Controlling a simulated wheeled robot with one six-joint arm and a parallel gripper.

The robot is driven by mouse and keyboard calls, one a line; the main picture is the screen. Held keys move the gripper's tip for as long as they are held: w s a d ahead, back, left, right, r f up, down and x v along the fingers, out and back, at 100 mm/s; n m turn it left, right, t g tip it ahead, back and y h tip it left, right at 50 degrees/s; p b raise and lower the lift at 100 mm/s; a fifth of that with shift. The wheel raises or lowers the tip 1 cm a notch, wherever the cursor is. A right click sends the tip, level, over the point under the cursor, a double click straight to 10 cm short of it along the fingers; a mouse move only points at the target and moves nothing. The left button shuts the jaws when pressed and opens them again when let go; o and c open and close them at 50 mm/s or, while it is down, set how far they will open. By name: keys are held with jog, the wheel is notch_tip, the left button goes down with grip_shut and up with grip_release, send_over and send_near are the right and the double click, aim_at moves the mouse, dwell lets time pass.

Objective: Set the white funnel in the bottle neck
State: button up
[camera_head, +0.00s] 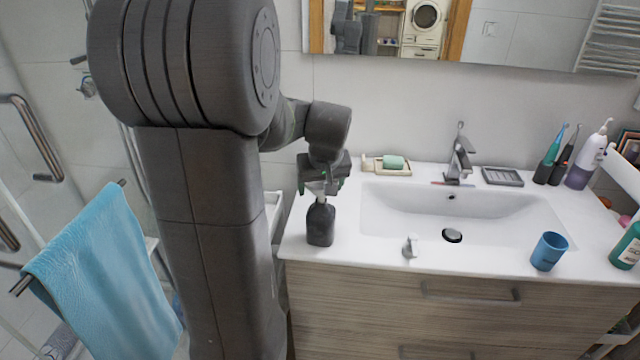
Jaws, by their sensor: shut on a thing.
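A dark grey bottle (320,224) stands upright at the left end of the white washbasin counter. My gripper (321,184) is directly above it, pointing down.
A small white and grey piece (409,246) stands at the counter's front edge. A blue cup (548,251) is at the front right. A soap dish (387,166) with green soap lies behind my gripper. The basin (500,213) and tap (459,160) are to the right.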

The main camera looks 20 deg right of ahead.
dwell(0.3)
jog(key=o, duration=1)
jog(key=shift+o, duration=0.2)
jog(key=v, duration=1.3)
jog(key=shift+r+b, duration=0.35)
jog(key=shift+b, duration=0.1)
jog(key=p+x, duration=0.1)
jog(key=x, duration=1.2)
jog(key=shift+f, duration=0.45)
jog(key=shift+r, duration=0.35)
